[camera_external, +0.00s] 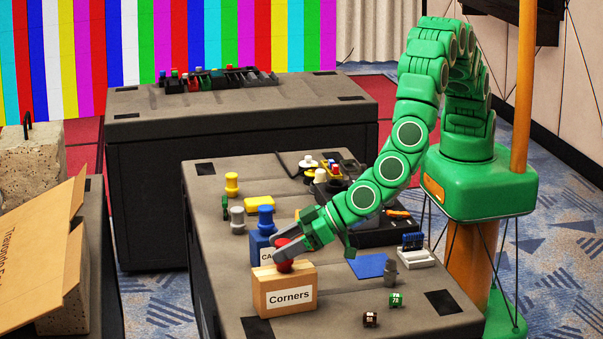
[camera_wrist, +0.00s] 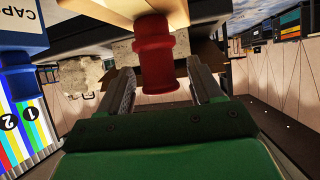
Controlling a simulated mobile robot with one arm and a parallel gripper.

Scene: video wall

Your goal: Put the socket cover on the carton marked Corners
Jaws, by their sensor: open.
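In the wrist view, the red cover (camera_wrist: 157,62) lies between the two spread fingers of my gripper (camera_wrist: 161,72), with a gap visible on each side. The carton's pale surface (camera_wrist: 110,10) meets the cover's wide end there. In the outside view, the fingers partly hide the cover's upper part.
Just behind stands a blue carton (camera_external: 257,249) with a blue cover (camera_external: 266,218) on top. The table's front-left corner is bare.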

